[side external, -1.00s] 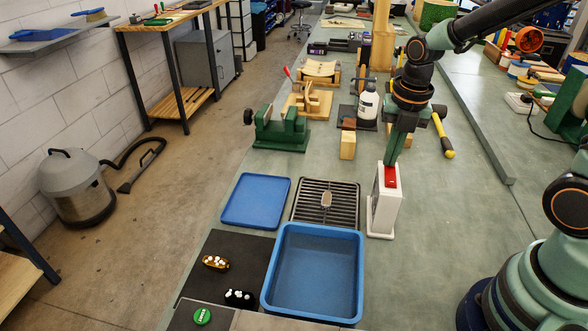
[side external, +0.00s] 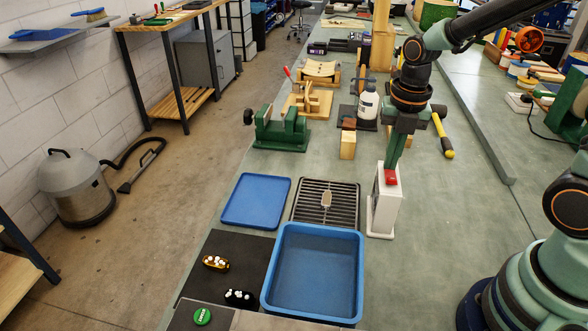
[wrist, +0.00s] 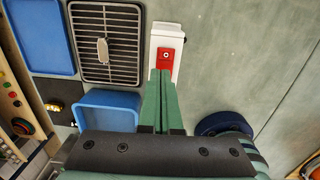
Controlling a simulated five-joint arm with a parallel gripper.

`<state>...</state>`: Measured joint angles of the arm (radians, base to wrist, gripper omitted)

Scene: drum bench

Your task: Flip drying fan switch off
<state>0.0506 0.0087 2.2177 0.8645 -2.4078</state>
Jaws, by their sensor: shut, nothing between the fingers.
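The drying fan (side external: 386,208) is a white upright box on the bench, with a red switch (side external: 391,178) on its top. My gripper (side external: 391,166) points down with its green fingers together and empty. The fingertips are at the far edge of the red switch in the side view and hide part of it. In the wrist view the white fan top (wrist: 166,34) and the red switch (wrist: 166,55) lie just beyond my shut fingertips (wrist: 161,72). I cannot tell for sure which way the switch is tilted.
A dark slatted rack (side external: 341,192) with a small pale piece on it stands left of the fan. A blue tub (side external: 362,280) is in front and a blue tray (side external: 284,200) farther left. A wooden block (side external: 347,147) and a white bottle (side external: 368,105) stand behind. Bench right of the fan is clear.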

